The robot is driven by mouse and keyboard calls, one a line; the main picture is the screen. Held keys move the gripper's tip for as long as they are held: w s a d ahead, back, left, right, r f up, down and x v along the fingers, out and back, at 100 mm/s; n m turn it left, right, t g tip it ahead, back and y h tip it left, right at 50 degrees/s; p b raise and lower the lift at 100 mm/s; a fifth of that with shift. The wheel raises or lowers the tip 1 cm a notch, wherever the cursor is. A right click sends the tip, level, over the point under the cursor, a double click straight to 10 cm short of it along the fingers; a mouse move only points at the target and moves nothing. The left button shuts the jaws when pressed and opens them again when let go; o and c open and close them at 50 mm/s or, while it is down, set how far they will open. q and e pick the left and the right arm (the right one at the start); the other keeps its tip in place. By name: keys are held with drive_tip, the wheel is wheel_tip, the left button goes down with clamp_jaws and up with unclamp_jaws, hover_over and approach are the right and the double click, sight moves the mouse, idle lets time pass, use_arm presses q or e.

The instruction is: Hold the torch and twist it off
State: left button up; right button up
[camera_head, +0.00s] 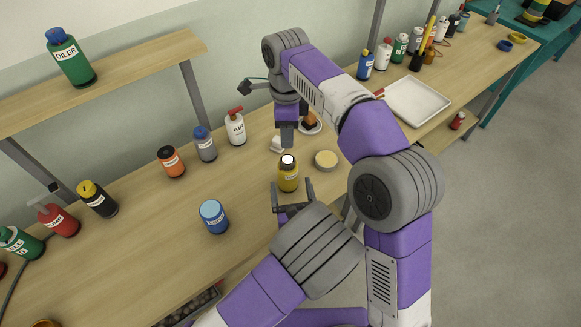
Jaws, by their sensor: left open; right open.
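A yellow cylinder with a pale label and a white top, which looks like the torch (288,178), stands upright on the wooden bench. My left gripper (292,188) is open, with its fingers at either side of the torch's lower part; I cannot tell whether they touch it. My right gripper (287,143) points down above and slightly behind the torch, apart from its white top. It is open, though its finger gap is hard to see from this angle. Nothing shows in either gripper.
A round tan disc (326,160) lies right of the torch. A blue can (213,216) stands at its left front. Several labelled bottles line the wall side. A white tray (415,105) is at the back right. A shelf (110,80) overhangs the left.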

sight(289, 180)
use_arm(q)
drive_tip(key=w, duration=0.4)
drive_tip(key=w+a, duration=0.1)
drive_tip(key=w, duration=0.1)
drive_tip(key=shift+s, duration=0.1)
